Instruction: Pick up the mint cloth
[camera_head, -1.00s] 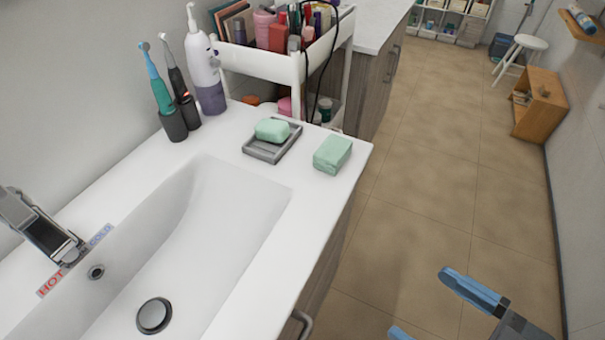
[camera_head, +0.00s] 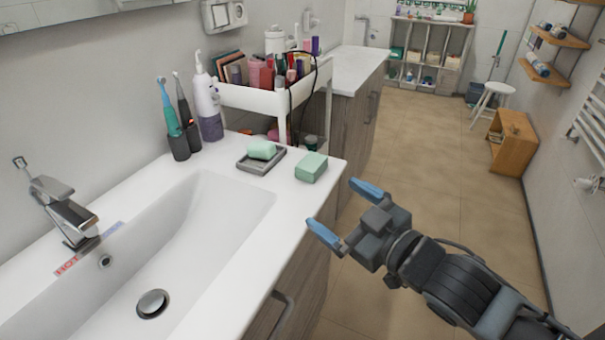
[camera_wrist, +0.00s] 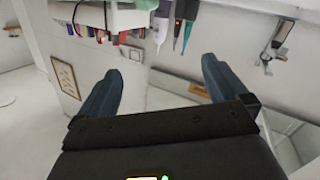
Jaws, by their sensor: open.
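The mint cloth (camera_head: 311,167) is a small folded block at the right edge of the white sink counter, beside a grey soap dish. My gripper (camera_head: 345,212) is open and empty, with two blue fingers. In the head view it is right of the counter edge, near the cloth and apart from it. In the wrist view my gripper (camera_wrist: 160,88) shows its fingers spread with nothing between them. I cannot make out the cloth in the wrist view.
A mint soap bar (camera_head: 262,149) lies in the grey soap dish (camera_head: 243,163). Toothbrushes in a dark holder (camera_head: 179,148) and a white-and-purple water flosser (camera_head: 208,105) stand behind. A white cart (camera_head: 262,99) full of cosmetics is beyond the counter. The floor (camera_head: 440,170) right of the counter is mostly clear.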

